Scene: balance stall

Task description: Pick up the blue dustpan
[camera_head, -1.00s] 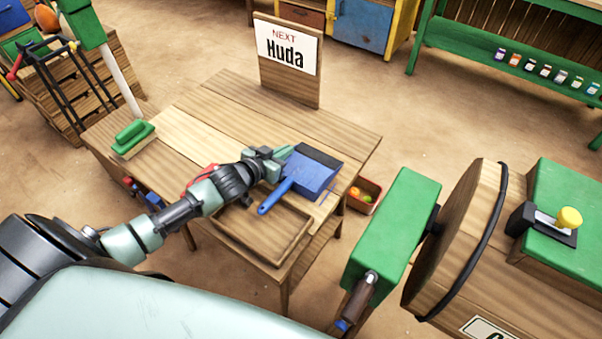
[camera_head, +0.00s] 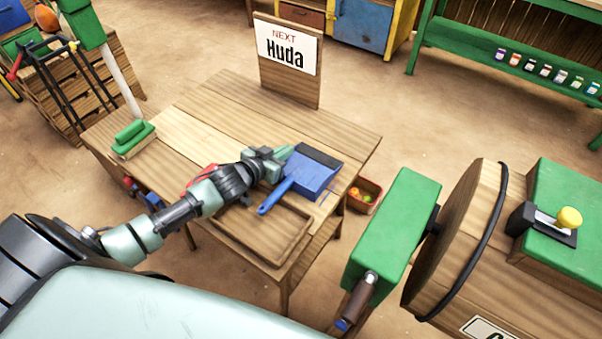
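The blue dustpan (camera_head: 316,176) lies on the wooden table (camera_head: 225,108), with its handle pointing toward the lower left over the table's tray. My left gripper (camera_head: 283,157) is at the left side of the dustpan's pan, near where the handle joins. The fingertips overlap the pan's left edge in the picture. I cannot tell whether they touch it, or whether the fingers are open or shut. My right gripper is not in view.
A green-topped brush (camera_head: 134,138) lies at the table's left end. A sign (camera_head: 287,52) reading "NEXT Huda" stands at the back. A shallow wooden tray (camera_head: 290,247) is at the front. A green block and wooden drum (camera_head: 455,240) stand to the right.

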